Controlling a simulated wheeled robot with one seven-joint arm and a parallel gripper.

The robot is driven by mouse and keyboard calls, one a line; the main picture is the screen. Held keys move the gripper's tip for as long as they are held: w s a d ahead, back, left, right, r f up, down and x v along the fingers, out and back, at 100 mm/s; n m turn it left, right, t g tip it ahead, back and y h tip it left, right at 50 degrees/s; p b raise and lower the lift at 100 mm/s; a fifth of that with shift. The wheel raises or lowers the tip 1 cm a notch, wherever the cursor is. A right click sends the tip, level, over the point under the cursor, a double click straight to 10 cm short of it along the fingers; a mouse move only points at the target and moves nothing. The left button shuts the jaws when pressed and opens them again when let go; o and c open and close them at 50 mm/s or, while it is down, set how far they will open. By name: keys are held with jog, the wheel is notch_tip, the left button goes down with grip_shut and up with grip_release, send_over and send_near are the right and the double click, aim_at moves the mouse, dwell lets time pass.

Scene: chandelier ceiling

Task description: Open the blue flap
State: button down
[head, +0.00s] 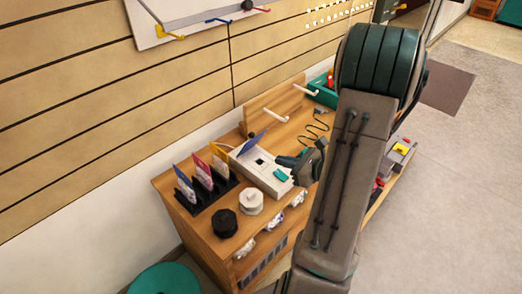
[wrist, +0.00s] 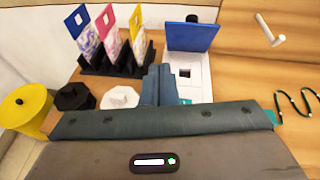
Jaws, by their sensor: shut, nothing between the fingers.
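The blue flap (head: 252,141) stands raised at the back edge of a white box (head: 256,174) on the wooden table. In the wrist view the blue flap (wrist: 192,37) faces me nearly upright, and the white box (wrist: 204,86) shows a dark square opening in front of it. My gripper (head: 281,160) is over the box's right part, in front of the flap. In the wrist view my gripper (wrist: 158,72) has its fingers together and empty, below and left of the flap, apparently apart from it. The fingers hide part of the box's left side.
A black rack (head: 207,188) with pink, blue and yellow cards stands left of the box. A black knob (head: 224,223) and a white knob (head: 251,201) sit in front. A wooden stand with white pegs (head: 275,115) is behind. A cable (wrist: 298,103) lies at right.

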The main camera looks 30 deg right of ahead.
jog(key=d+f+m+t+h, duration=0.1)
jog(key=d+f+m, duration=0.1)
jog(key=d, duration=0.1)
send_near(255, 140)
jog(key=shift+h, duration=0.4)
jog(key=f, duration=0.1)
jog(key=w+a+f, duration=0.1)
jog(key=f, duration=0.1)
jog(key=shift+w+a+f+b, duration=0.2)
jog(key=shift+w+a+b, duration=0.15)
jog(key=shift+w+a+r, duration=0.35)
jog(key=shift+w+r, duration=0.4)
jog(key=shift+w, duration=0.2)
jog(key=shift+w+a+r, duration=0.2)
jog(key=shift+w+r, duration=0.1)
jog(key=shift+w, duration=0.3)
jog(key=shift+d+r+p, duration=0.1)
jog(key=shift+p, duration=0.35)
